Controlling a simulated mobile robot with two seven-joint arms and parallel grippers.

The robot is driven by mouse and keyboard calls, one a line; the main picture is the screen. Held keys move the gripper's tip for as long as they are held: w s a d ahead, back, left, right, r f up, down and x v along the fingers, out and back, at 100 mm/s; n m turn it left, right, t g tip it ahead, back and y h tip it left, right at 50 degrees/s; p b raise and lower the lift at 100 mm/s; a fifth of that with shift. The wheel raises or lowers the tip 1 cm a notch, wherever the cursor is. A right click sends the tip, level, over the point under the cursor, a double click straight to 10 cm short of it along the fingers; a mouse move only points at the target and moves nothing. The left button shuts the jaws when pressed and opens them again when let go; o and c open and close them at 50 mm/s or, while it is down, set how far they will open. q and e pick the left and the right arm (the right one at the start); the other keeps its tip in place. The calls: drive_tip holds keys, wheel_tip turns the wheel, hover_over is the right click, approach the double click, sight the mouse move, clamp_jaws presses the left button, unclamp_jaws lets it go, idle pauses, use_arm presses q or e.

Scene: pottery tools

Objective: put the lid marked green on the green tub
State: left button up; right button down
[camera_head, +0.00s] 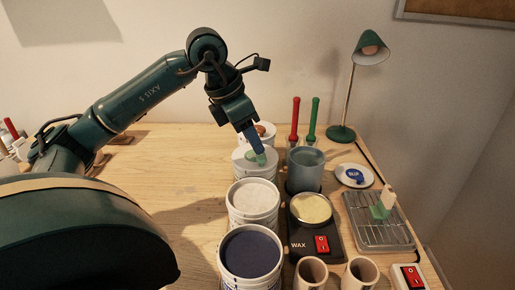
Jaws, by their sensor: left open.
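My left gripper (257,150) reaches in from the left and points down at a pale tub (242,169) in the row. Its fingers are open, with the tips at or just above the tub's top. A pale green patch shows on that top beside the fingers; I cannot tell whether it is a lid's green mark or the tub's contents. The fingers partly hide it, and whether they touch it is unclear. My right gripper is not in view.
A tub with brown on top (265,129) stands behind, a white-filled tub (253,196) and a dark-blue-filled tub (251,252) in front. A blue-grey pot (306,171), wax warmer (315,240), blue-marked white disc (353,175) and wire rack (378,232) stand right.

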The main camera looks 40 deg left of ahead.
use_arm(q)
drive_tip(key=v, duration=0.7)
drive_tip(key=shift+p, duration=0.35)
drive_tip(key=shift+s, duration=0.1)
